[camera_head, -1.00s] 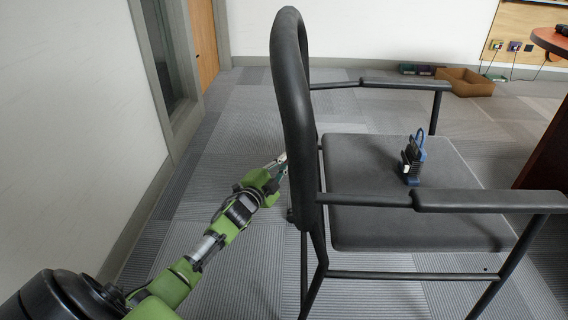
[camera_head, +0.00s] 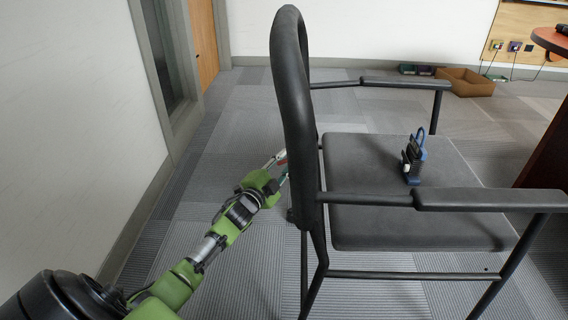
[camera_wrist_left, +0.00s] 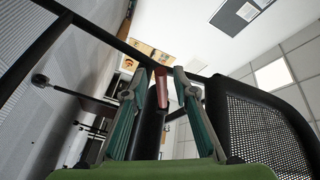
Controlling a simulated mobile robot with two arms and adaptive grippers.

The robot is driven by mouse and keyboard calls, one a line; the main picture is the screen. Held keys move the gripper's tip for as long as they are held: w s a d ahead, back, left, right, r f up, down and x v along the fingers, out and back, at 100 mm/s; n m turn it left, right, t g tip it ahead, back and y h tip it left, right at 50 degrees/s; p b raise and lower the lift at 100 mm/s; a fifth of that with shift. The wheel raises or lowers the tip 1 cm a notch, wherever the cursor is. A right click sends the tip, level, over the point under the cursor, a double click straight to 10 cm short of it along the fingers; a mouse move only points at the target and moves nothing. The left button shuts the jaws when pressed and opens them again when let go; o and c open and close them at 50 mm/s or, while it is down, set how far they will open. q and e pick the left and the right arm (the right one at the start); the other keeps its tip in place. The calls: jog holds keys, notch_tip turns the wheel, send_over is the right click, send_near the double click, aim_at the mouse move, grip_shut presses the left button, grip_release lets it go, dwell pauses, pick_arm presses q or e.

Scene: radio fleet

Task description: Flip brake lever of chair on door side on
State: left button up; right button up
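The black chair (camera_head: 297,110) with a grey seat (camera_head: 370,215) stands in the middle of the head view, its curved back towards me. A small red lever (camera_wrist_left: 161,88) shows near the chair's frame in the left wrist view, and a bit of red (camera_head: 282,162) shows by the chair back in the head view. My left gripper (camera_head: 281,164) is beside the left edge of the chair back. Its fingers (camera_wrist_left: 160,76) are apart, with the red lever appearing between them; I cannot tell whether they touch it. My right gripper is out of view.
A black and blue handheld radio (camera_head: 412,160) stands on the chair seat. A cardboard box (camera_head: 466,82) lies at the back wall, and a table edge (camera_head: 550,42) is at the right. Open carpet lies left of the chair, up to the wall and door (camera_head: 203,42).

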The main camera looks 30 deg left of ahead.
pick_arm(q)
jog(key=s+d, duration=0.1)
jog(key=s, duration=1.1)
jog(key=shift+f, duration=0.25)
